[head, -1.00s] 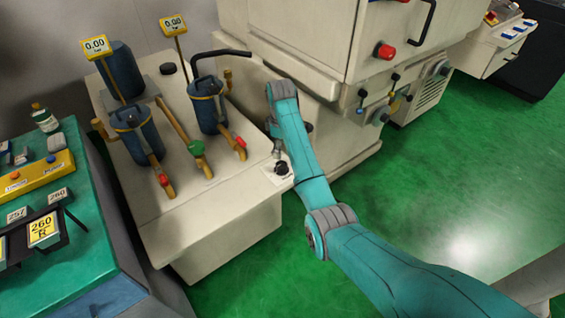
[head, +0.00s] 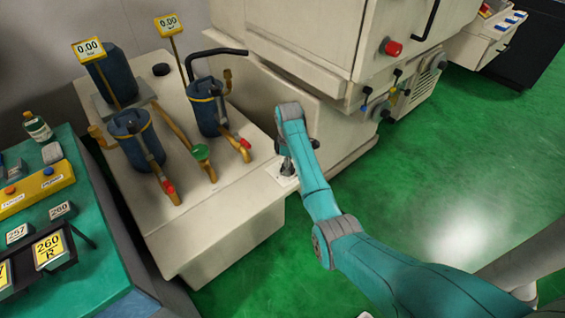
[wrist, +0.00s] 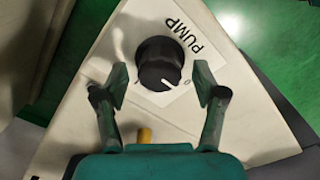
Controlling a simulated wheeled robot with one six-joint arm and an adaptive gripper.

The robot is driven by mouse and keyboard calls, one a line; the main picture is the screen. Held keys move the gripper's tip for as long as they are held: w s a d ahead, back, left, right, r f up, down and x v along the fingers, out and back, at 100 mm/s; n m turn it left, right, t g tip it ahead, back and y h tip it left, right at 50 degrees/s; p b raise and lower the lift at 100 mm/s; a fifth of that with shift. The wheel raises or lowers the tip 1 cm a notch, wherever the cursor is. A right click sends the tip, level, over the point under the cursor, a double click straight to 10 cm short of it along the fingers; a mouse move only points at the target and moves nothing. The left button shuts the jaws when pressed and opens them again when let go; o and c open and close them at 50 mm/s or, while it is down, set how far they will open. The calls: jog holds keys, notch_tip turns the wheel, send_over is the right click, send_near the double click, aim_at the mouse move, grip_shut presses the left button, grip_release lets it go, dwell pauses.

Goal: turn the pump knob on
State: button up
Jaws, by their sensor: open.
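The pump knob (wrist: 160,62) is a round black knob with a white pointer line, on a white label reading PUMP (wrist: 182,30). In the wrist view its pointer aims toward the lower right, near a small mark. My gripper (wrist: 159,85) is open, with one finger on each side of the knob and a gap on both sides. In the head view my gripper (head: 287,165) points down over the front right corner of the beige tank unit (head: 240,228). There the arm and gripper hide the knob.
Blue filter canisters (head: 133,140), yellow pipes, a green valve (head: 201,152) and red valve handles (head: 168,187) stand left of my gripper. The large beige machine (head: 300,57) rises close behind. Green floor lies open to the right.

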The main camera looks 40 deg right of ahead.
jog(key=shift+f, duration=0.15)
jog(key=shift+c, duration=0.2)
jog(key=c, duration=1.1)
